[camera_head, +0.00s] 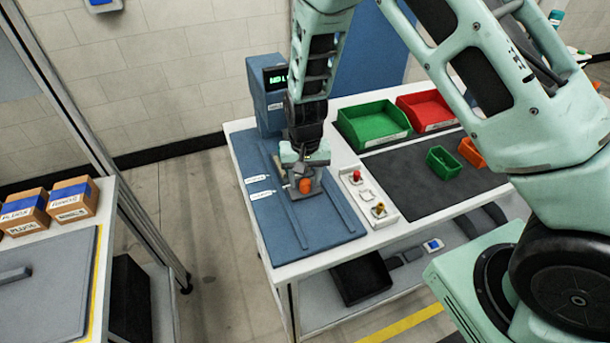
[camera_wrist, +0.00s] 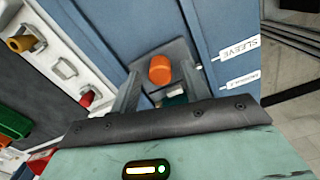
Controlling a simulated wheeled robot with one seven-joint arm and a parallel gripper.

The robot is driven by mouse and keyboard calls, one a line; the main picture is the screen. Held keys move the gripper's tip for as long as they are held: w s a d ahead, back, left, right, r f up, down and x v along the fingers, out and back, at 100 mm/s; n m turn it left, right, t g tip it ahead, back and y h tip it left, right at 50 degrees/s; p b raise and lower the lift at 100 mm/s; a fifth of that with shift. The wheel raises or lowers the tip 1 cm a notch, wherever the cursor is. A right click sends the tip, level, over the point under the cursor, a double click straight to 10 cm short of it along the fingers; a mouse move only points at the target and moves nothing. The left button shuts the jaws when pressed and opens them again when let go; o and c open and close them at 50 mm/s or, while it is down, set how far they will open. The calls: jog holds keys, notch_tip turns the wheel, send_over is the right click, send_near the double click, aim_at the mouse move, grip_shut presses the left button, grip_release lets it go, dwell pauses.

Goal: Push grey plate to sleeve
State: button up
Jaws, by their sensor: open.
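The grey plate (camera_head: 319,198) lies flat on a blue board (camera_head: 335,230) between two raised blue rails. It carries an orange knob (camera_head: 305,186). In the wrist view the plate (camera_wrist: 172,52) and the orange knob (camera_wrist: 160,68) show just ahead of my fingers. My gripper (camera_head: 303,173) is low over the plate. It is open, with one finger on each side of the knob in the wrist view (camera_wrist: 160,88); contact is unclear. The SLEEVE label (camera_wrist: 238,48) is beside the rail, roughly level with the plate in the wrist view. A second label (camera_wrist: 241,80) is beside it, too small to read.
A white strip (camera_head: 368,196) with a red button and a yellow part runs beside the board. A blue display unit (camera_head: 266,95) stands at the back. Green (camera_head: 373,123) and red (camera_head: 425,109) bins stand at the back right. Boxes (camera_head: 73,199) sit on the left table.

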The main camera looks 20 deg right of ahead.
jog(key=shift+f, duration=0.1)
grip_shut()
jog(key=shift+w, duration=0.3)
grip_release()
notch_tip(320, 180, up, 18)
jog(key=b, duration=0.3)
jog(key=shift+f+b, duration=0.25)
jog(key=shift+b, duration=0.1)
dwell(0.5)
